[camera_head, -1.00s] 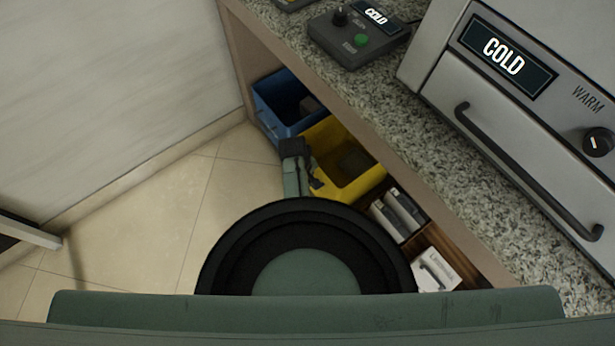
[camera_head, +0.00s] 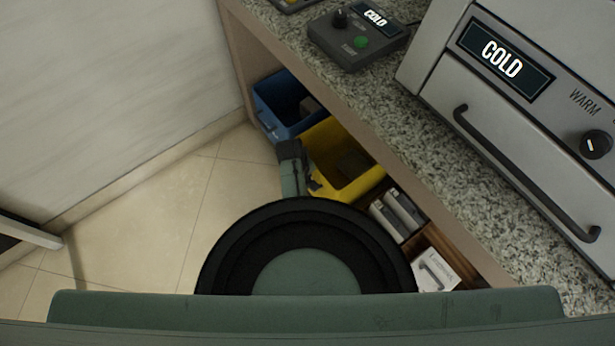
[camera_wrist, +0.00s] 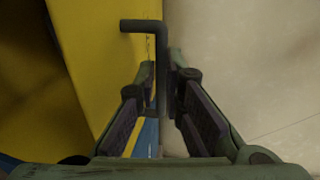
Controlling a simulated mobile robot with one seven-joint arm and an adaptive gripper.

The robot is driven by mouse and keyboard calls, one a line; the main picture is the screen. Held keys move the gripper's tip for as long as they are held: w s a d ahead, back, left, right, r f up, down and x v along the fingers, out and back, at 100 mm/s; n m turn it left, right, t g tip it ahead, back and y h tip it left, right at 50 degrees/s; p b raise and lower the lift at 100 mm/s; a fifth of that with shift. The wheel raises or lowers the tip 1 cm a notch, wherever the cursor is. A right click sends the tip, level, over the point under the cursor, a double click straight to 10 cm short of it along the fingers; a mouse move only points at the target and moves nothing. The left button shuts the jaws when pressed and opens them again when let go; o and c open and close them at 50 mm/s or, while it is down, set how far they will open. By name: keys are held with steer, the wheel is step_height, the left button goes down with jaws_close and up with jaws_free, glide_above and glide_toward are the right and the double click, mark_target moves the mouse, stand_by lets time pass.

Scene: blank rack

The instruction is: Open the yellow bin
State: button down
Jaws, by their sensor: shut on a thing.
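The yellow bin (camera_head: 355,190) sits low under the counter in the head view, its open top showing a dark item inside. Its yellow front (camera_wrist: 105,60) fills the left of the wrist view. A dark bent handle (camera_wrist: 143,26) stands out from that front. My gripper (camera_wrist: 166,80) is shut on the handle, with one finger on each side of it. In the head view my gripper (camera_head: 305,172) is at the bin's left, front side, partly hidden by my own arm.
A blue bin (camera_head: 280,125) stands beside the yellow one, farther back. White and grey boxes (camera_head: 398,212) sit in the shelf nearer me. The granite counter (camera_head: 400,120) overhangs the bins. Tiled floor (camera_head: 150,210) is clear to the left, up to a pale wall (camera_head: 90,80).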

steer(key=s+a+p, duration=0.3)
steer(key=s+a, duration=0.4)
steer(key=a, duration=0.3)
steer(key=s+a+p, duration=0.4)
steer(key=s+a, duration=0.3)
steer(key=a, duration=0.3)
steer(key=shift+s+a, duration=0.3)
steer(key=shift+s, duration=0.1)
steer(key=c, duration=2)
jaws_free()
steer(key=o, duration=0.3)
steer(key=shift+r, duration=0.1)
steer(key=r, duration=0.4)
steer(key=s+a+r, duration=0.1)
steer(key=r, duration=0.6)
steer(key=shift+s+a+r, duration=0.2)
steer(key=shift+a+r, duration=0.1)
steer(key=shift+a, duration=0.1)
